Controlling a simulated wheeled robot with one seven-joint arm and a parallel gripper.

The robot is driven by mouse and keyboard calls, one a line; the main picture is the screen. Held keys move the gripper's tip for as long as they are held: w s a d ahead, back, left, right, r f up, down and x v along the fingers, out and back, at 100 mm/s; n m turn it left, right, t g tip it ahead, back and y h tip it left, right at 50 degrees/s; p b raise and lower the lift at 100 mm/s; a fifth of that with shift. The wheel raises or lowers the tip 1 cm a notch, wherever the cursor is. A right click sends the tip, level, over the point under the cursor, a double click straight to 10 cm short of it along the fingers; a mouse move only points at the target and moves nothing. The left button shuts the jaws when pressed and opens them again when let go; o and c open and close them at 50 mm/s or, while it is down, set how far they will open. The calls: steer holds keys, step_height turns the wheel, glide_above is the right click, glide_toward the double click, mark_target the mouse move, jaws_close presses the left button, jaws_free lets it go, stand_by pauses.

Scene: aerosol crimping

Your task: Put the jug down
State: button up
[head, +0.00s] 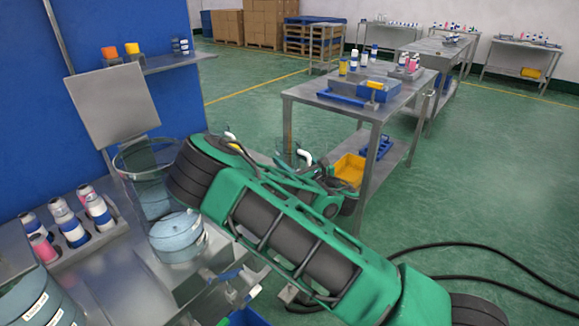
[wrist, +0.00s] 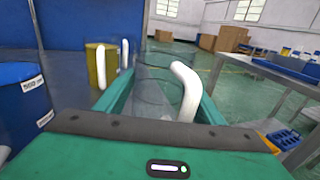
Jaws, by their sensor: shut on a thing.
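My gripper (head: 303,180) reaches out past the steel bench on a green arm. Its two green fingers also show in the wrist view (wrist: 160,98). It is shut on a clear jug (wrist: 152,85) with a thick white handle (wrist: 184,92), which stands out toward the right finger. The jug looks empty and roughly upright. In the head view only its white handle (head: 304,156) and a faint clear wall show, and the arm hides the rest. I cannot tell what is directly under it.
A second jug with yellow contents (wrist: 100,66) stands left of my gripper. A blue container (wrist: 18,108) is at the left edge. A steel table (head: 372,102) with blue trays and a yellow bin (head: 349,169) stands beyond. Capped cans (head: 68,222) sit in a rack, and cables cross the floor.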

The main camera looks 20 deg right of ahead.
steer(key=shift+f, duration=1)
steer(key=shift+f, duration=0.15)
steer(key=o, duration=1.5)
steer(key=shift+o, duration=0.2)
steer(key=shift+s, duration=0.1)
